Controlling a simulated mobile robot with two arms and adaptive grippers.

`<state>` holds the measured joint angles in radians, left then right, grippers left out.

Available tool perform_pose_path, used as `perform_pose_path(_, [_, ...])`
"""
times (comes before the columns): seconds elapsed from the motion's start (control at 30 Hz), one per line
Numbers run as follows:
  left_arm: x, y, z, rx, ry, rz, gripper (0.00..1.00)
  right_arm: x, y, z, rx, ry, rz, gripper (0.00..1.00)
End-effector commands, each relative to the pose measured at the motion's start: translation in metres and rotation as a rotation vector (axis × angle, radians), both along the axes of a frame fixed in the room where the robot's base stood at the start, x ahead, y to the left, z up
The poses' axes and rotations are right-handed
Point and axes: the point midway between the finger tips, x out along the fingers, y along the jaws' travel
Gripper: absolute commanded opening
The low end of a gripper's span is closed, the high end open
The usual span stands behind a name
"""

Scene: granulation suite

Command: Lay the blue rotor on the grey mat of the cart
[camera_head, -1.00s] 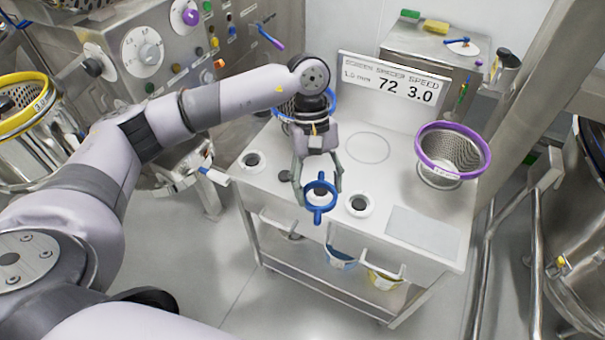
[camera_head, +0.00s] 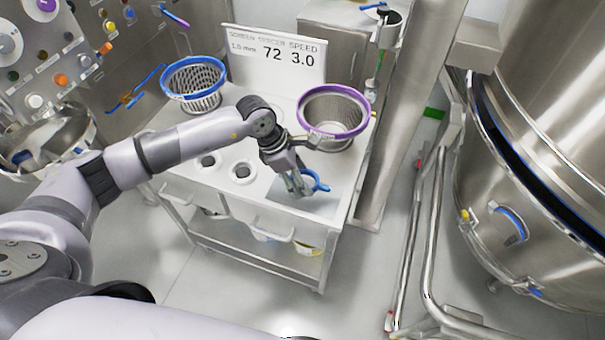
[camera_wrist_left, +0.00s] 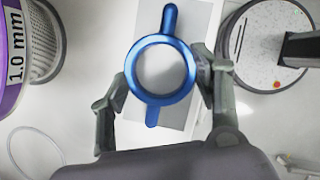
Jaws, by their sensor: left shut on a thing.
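The blue rotor (camera_head: 322,184), a ring with a short arm at each end, is held by my left gripper (camera_head: 304,186). In the left wrist view the rotor (camera_wrist_left: 189,70) sits between the two fingers of the gripper (camera_wrist_left: 160,98), which is shut on it. The grey mat (camera_head: 322,206) lies at the right front of the white cart top (camera_head: 180,122). The rotor is over the mat, and part of the mat (camera_wrist_left: 203,25) shows behind it in the wrist view. The height of the gap cannot be told. My right gripper is not in view.
A purple-rimmed basket (camera_head: 333,112) stands just behind the mat. A blue-rimmed basket (camera_head: 194,82) stands at the cart's back left. A sign (camera_head: 272,57) stands along the back edge. A large steel vessel (camera_head: 535,150) is at the right.

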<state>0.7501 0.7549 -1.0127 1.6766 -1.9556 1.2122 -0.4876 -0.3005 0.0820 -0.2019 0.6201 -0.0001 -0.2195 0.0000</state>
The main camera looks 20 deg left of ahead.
Motion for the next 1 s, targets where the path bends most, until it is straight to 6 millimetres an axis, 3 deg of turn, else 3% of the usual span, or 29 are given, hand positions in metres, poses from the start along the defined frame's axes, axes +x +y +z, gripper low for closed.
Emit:
perform_pose_path(0.2, [0.0, -0.001, -0.013, -0.002, -0.001, -0.002, 0.19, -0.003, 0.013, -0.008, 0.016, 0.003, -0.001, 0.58])
perform_pose_path(0.5, [0.0, -0.001, -0.036, -0.002, -0.001, -0.004, 0.19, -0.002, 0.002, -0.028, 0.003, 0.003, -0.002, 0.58])
perform_pose_path(1.0, [0.0, -0.001, -0.04, -0.002, -0.001, -0.004, 0.19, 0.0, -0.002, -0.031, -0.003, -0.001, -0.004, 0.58])
